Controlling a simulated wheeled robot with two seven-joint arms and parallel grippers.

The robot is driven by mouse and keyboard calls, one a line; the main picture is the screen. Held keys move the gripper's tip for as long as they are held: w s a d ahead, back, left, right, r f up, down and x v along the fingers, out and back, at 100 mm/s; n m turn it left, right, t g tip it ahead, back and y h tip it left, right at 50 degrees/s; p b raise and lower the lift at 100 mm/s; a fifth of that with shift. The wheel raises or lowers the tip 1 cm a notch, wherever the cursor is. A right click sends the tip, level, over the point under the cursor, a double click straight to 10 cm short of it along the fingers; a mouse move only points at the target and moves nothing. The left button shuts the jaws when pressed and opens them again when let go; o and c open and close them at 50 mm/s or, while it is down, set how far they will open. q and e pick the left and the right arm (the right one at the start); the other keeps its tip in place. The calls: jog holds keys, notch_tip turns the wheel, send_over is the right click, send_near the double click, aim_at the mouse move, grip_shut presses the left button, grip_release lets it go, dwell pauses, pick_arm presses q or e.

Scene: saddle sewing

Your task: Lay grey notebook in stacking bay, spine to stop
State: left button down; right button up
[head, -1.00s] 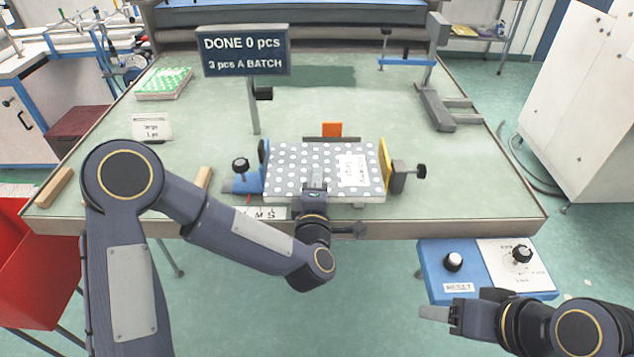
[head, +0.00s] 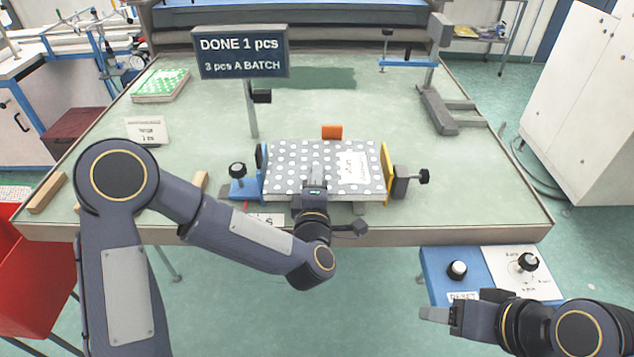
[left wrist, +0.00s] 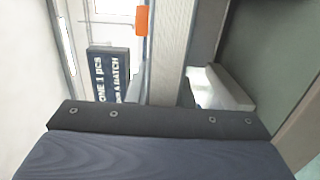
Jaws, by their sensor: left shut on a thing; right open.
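The grey notebook with white dots and a white label (head: 330,165) lies in the stacking bay between a blue side guide (head: 262,172) and a yellow side guide (head: 386,172). An orange block (head: 331,132) stands behind its far edge. My left gripper (head: 316,183) is shut on the notebook's near edge. In the left wrist view the notebook (left wrist: 175,50) shows edge-on as a pale band running away from the gripper. Whether its spine touches the stop is hidden. My right gripper (head: 436,314) is open and empty, in front of the table at the lower right.
A sign (head: 240,52) reads "DONE 1 pcs, 3 pcs A BATCH". Green patterned notebooks (head: 160,85) lie at the back left. A blue control box with knobs (head: 457,270) is near my right gripper. A grey stand (head: 440,105) is at the back right. The table's middle back is clear.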

pick_arm(q)
jog(key=shift+f+b, duration=3.6)
jog(key=shift+b, duration=0.4)
jog(key=shift+f+b, duration=0.3)
jog(key=shift+b, duration=0.1)
jog(key=c, duration=1.2)
grip_release()
jog(key=shift+f, duration=0.25)
jog(key=shift+f+b, duration=0.25)
jog(key=shift+b, duration=0.35)
jog(key=shift+s, duration=0.2)
